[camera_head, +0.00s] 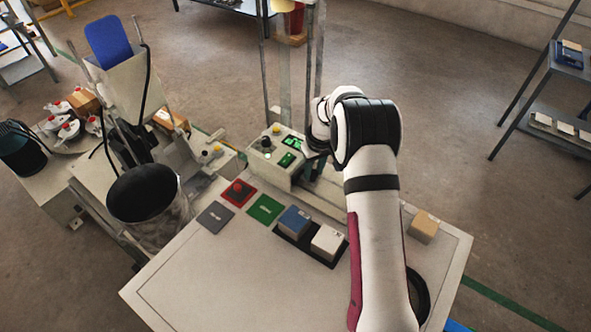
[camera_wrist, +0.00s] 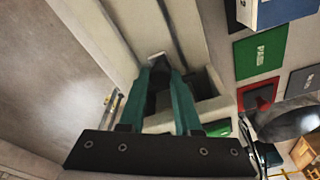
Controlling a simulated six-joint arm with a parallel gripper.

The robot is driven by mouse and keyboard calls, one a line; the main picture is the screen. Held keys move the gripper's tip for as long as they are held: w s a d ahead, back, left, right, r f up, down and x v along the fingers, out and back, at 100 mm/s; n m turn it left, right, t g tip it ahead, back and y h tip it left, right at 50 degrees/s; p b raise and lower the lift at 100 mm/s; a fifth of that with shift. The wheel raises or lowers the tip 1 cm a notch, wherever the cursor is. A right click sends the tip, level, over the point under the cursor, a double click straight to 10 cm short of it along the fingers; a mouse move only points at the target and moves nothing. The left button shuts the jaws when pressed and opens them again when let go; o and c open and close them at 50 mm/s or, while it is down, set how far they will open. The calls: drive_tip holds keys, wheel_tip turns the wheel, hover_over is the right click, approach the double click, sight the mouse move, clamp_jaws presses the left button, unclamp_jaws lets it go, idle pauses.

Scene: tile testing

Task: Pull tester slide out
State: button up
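The tester (camera_head: 270,163) is a pale box with green displays and knobs at the back edge of the table in the head view. A pale rail-like strip (camera_head: 325,203) runs from it toward the lower right, partly behind my arm. A dark piece with a pale tip (camera_wrist: 156,58) shows at the fingertips. I cannot tell whether they touch or hold it. The slide cannot be clearly picked out.
On the table (camera_head: 200,290) are a red pad (camera_head: 238,192), a green pad (camera_head: 265,209), a grey pad (camera_head: 215,217), a blue block (camera_head: 293,221), a white block (camera_head: 328,242) and a tan block (camera_head: 424,226). The table's front left is clear.

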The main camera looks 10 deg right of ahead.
clamp_jaws()
drive_tip(key=shift+s+d, duration=2)
drive_tip(key=shift+d, duration=0.05)
drive_tip(key=shift+s+d, duration=2.05)
drive_tip(key=o, duration=0.6)
unclamp_jaws()
